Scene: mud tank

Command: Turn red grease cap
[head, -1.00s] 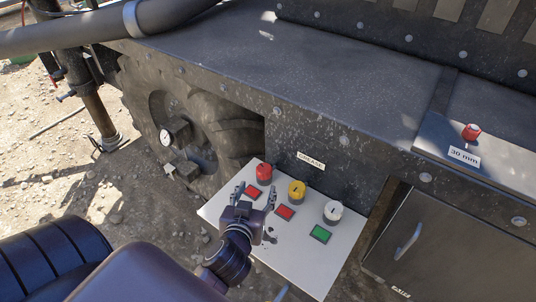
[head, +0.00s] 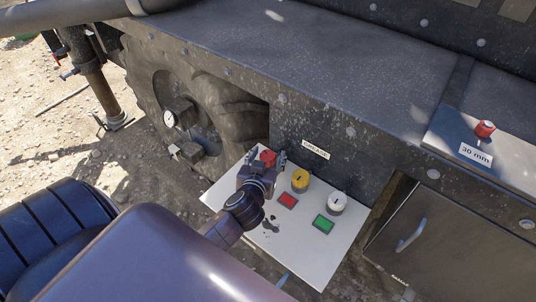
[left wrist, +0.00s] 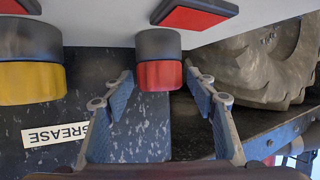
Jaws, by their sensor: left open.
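The red grease cap (head: 268,157) stands on the white panel (head: 326,258), leftmost in a row with a yellow cap (head: 300,181) and a white cap (head: 337,203). My left gripper (head: 266,160) is open at the red cap, one finger on each side. In the left wrist view the red cap (left wrist: 160,75) with its dark grey base shows between the tips of the open fingers (left wrist: 160,78), with a visible gap on both sides. My arm and gripper hide part of the panel near the cap. My right gripper is out of view.
The panel also carries a red button (head: 288,200) and a green button (head: 323,224). A "GREASE" label (head: 316,149) is on the dark wall behind. A large tyre (head: 235,110) is at the left. Another red knob (head: 485,129) stands by a "30 mm" label at the right.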

